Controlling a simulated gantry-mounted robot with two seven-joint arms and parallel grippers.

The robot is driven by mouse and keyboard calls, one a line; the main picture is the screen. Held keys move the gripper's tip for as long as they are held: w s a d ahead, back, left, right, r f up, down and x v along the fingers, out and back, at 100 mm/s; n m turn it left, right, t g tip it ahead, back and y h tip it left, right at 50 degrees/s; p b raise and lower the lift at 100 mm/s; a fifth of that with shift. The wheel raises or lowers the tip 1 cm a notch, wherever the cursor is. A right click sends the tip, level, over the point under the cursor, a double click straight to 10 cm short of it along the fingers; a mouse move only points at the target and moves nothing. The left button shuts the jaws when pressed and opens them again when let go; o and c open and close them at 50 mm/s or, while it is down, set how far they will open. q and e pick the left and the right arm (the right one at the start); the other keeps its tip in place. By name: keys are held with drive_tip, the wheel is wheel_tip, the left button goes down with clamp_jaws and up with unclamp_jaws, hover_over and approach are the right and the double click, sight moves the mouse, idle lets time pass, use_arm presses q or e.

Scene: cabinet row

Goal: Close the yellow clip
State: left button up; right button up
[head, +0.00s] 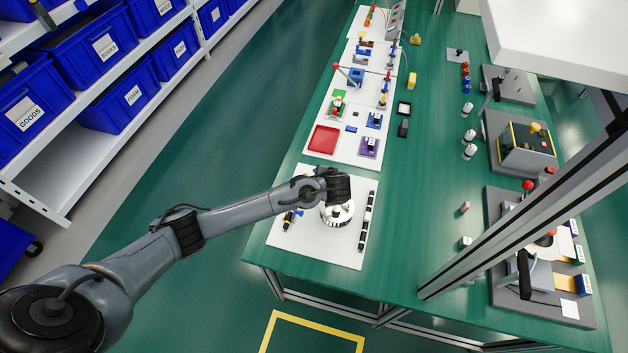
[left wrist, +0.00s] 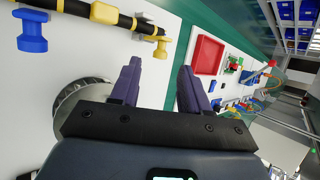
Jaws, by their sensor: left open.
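In the left wrist view a black rod with yellow bands runs across the top left of a white board (left wrist: 100,50). A small yellow clip-like piece (left wrist: 160,47) sticks out near the rod's right end. A similar blue piece (left wrist: 32,30) is at the left end. I cannot tell whether the yellow piece is open or closed. My left gripper (left wrist: 160,70) is open and empty above the board, its fingers apart from the rod. In the head view it hangs over the white board (head: 340,252), and its fingers are hidden. My right gripper is not in view.
A red tray (head: 324,139) lies on the board behind.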

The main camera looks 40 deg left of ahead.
use_arm(q)
drive_tip(key=shift+x, duration=1.65)
clamp_jaws()
